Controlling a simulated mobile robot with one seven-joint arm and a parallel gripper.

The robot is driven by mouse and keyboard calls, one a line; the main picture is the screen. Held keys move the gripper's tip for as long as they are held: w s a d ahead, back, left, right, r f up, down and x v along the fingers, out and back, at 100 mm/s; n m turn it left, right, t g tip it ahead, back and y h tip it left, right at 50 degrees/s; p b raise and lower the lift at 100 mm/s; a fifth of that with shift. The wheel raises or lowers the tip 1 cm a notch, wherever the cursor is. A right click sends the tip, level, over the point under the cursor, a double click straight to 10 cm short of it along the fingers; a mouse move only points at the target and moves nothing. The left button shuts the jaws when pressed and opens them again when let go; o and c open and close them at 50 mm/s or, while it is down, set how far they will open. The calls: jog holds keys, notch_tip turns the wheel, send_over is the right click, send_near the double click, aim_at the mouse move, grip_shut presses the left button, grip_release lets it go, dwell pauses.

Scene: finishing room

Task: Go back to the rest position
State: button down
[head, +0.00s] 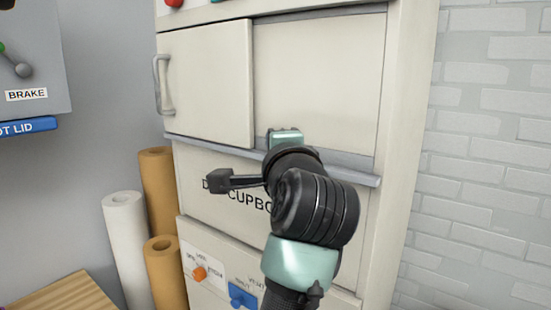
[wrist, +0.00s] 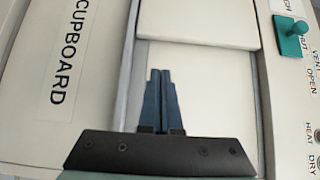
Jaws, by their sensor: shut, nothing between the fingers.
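My gripper (wrist: 160,73) shows in the wrist view with its two blue-grey fingers shut together and nothing between them. The fingers point towards a pale recessed panel of the cupboard front. I cannot tell whether the tips touch it. In the head view my arm reaches up in front of the cupboard (head: 318,75), and the fingers are hidden behind my wrist. The cupboard's cream sliding door (head: 205,85), with a grey handle (head: 163,85), covers the left part of the front. The right part shows a recessed panel.
A grey ledge (head: 345,174) runs below the door, close to my wrist. An orange knob (head: 200,273) and a blue knob (head: 241,295) sit lower down. A teal knob (wrist: 290,37) shows in the wrist view. Brown and white rolls (head: 125,245) stand at left. A brick wall (head: 485,170) is at right.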

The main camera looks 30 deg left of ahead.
jog(key=s+d+r+n+t+h+b, duration=0.1)
jog(key=d+t+h, duration=0.1)
jog(key=d, duration=0.4)
jog(key=d+r+n+t+h+b, duration=0.1)
jog(key=d+t, duration=0.2)
jog(key=d, duration=0.3)
jog(key=s+d+r+n+t+h+b, duration=0.1)
jog(key=s+d+r+n+t+h, duration=0.2)
jog(key=s+d, duration=0.4)
jog(key=s+d+r+n+t+h+b, duration=0.1)
jog(key=s+d+r+n+t+h, duration=0.2)
jog(key=s+d+t+h, duration=0.3)
jog(key=s+d+n, duration=0.1)
jog(key=s+d, duration=0.1)
jog(key=d, duration=0.2)
jog(key=shift+d+r, duration=0.25)
jog(key=shift+d, duration=0.15)
jog(key=shift+s, duration=0.1)
